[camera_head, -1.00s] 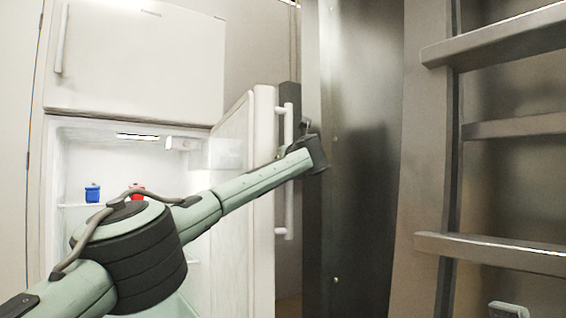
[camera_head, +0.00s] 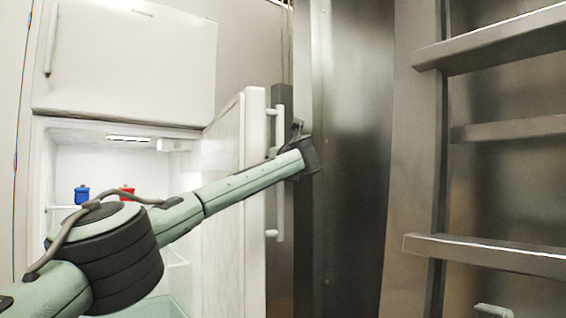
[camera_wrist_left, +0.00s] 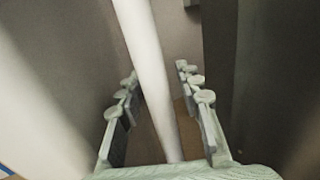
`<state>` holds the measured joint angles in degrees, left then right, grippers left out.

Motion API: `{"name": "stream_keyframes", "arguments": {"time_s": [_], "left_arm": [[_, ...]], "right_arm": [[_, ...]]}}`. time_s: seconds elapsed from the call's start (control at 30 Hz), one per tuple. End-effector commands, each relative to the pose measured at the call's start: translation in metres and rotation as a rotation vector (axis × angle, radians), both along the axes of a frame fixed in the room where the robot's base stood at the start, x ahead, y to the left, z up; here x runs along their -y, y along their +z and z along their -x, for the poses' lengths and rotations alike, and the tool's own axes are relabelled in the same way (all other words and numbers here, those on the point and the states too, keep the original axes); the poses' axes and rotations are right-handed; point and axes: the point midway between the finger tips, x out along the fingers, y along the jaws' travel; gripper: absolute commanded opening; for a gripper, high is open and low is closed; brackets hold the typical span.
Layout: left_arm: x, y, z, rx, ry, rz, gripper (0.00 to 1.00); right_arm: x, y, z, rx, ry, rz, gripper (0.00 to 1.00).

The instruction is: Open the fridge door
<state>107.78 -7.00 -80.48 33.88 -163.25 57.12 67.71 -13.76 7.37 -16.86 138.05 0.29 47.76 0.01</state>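The lower fridge door (camera_head: 254,200) stands wide open, swung out to the right, with the lit interior showing. Its long handle (camera_head: 280,215) is on the door's outer face. My left arm crosses in front of the opening and past the door's edge. Its gripper is mostly hidden behind the wrist and door in the head view. In the left wrist view my left gripper (camera_wrist_left: 157,74) has its fingers apart, one on each side of the white handle bar (camera_wrist_left: 150,60), with visible gaps. A pale green tip (camera_head: 493,311) at the bottom right may be my right gripper.
The upper freezer door (camera_head: 125,55) is shut. Blue (camera_head: 82,195) and red (camera_head: 127,191) containers stand on a shelf inside. A dark metal panel (camera_head: 350,170) is close right of the open door, and a metal rack (camera_head: 490,250) stands farther right.

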Motion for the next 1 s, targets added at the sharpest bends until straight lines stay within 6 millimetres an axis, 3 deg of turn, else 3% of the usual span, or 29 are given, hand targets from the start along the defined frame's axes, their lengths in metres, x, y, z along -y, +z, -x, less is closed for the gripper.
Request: {"name": "stream_keyframes", "arguments": {"time_s": [0.6,1.0], "left_arm": [[0.019,0.000,0.096,0.002,0.000,0.000,0.35],[0.021,0.000,0.107,0.001,0.002,0.000,0.35]], "right_arm": [[0.000,0.001,0.001,0.003,0.000,0.001,0.40],[0.000,0.001,0.001,0.003,0.000,0.001,0.40]]}}
